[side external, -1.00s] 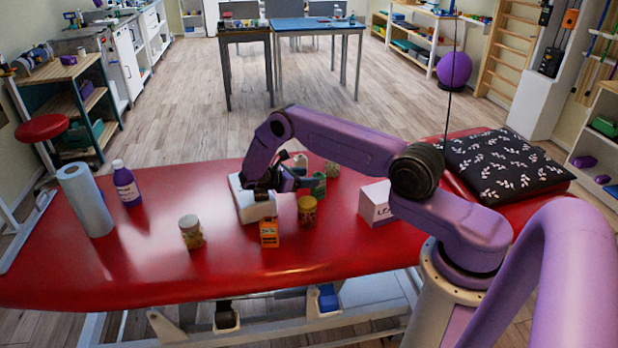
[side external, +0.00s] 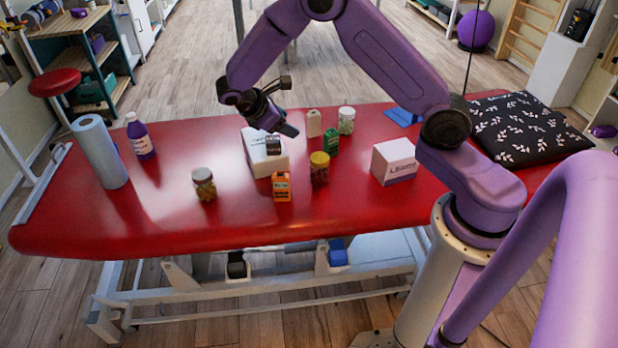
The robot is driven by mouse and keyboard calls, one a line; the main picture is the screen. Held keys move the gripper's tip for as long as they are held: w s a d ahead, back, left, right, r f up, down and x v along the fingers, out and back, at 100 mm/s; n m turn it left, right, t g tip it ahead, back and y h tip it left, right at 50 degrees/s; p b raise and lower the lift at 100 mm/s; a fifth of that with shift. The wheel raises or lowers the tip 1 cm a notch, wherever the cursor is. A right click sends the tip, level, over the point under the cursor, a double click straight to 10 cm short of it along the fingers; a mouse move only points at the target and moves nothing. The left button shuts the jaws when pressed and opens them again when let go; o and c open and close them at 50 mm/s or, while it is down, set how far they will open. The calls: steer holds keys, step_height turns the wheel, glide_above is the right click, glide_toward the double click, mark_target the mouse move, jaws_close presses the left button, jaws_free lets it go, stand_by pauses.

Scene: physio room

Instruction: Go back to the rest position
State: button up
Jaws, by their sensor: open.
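My gripper (side external: 290,131) hangs in the air above the red treatment table (side external: 330,215), over the white box (side external: 262,158). It is open, and I see nothing held in it. A small dark item (side external: 273,145) shows at the top of the white box, just below the gripper. My purple arm reaches in from the right and bends high over the table.
Near the gripper stand an orange box (side external: 282,187), a yellow-lidded jar (side external: 319,168), a green box (side external: 331,142), a beige container (side external: 314,123) and a white-lidded jar (side external: 346,121). A white carton (side external: 394,162) stands right. Left are another jar (side external: 204,184), a purple bottle (side external: 140,137) and a paper roll (side external: 100,152).

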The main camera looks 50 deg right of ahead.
steer(key=s+a+r+t+y, duration=0.1)
steer(key=s+a+r+y, duration=0.1)
steer(key=s+a+r, duration=0.4)
steer(key=s+a+r+t+y, duration=0.1)
steer(key=s+a+y, duration=0.15)
steer(key=s, duration=0.45)
steer(key=s+r+y, duration=0.1)
steer(key=s+y, duration=0.1)
steer(key=s, duration=0.7)
steer(key=s+a+r+y, duration=0.1)
steer(key=s+y, duration=0.1)
steer(key=s, duration=0.8)
steer(key=shift+s+r+g+y, duration=0.3)
steer(key=shift+r+y, duration=0.05)
